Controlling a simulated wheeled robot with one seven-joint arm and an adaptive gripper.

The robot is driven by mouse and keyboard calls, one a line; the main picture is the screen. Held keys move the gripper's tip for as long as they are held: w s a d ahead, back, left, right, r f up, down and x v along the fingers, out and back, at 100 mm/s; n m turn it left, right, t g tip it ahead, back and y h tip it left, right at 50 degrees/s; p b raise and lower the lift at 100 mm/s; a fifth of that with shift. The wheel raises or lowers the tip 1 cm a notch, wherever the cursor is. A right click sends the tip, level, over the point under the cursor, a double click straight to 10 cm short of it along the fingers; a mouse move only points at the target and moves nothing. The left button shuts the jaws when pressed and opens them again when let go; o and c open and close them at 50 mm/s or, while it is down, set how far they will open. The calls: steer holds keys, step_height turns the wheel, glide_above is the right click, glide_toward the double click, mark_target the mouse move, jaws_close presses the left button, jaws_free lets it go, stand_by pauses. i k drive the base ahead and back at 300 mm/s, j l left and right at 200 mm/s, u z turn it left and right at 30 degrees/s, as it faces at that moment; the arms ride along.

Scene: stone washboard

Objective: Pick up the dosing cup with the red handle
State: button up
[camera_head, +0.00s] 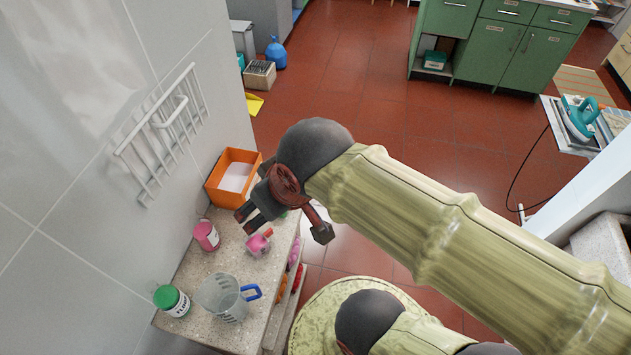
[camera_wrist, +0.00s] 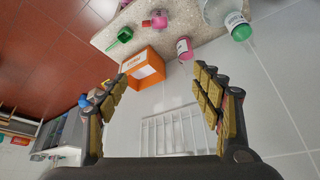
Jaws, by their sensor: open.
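The dosing cup (camera_head: 258,245) is small and pink, with a short red handle, and stands on the stone bench top (camera_head: 200,270) near its right edge. In the wrist view the pink cup (camera_wrist: 159,21) lies near the top, with its handle pointing left. My gripper (camera_head: 284,224) is open, its fingers spread and pointing down above the bench, close to the cup in the head view. In the wrist view both fingers (camera_wrist: 161,76) frame an orange box and wall, with nothing between them; the cup is beyond the fingertips.
The orange box (camera_head: 215,190) stands behind the cup. A pink jar (camera_head: 207,236), a clear jug with blue handle (camera_head: 225,300) and a green-lidded jar (camera_head: 171,300) stand left and in front. A green scoop (camera_wrist: 121,37) lies near the cup. A white rack (camera_head: 160,130) hangs on the wall.

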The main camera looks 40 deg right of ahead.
mark_target(258, 245)
steer(key=z, duration=4.2)
steer(key=u, duration=4.2)
steer(key=k+l+z, duration=0.35)
steer(key=k+l, duration=0.15)
steer(key=l, duration=0.25)
steer(key=k+l+z, duration=0.2)
steer(key=l, duration=0.25)
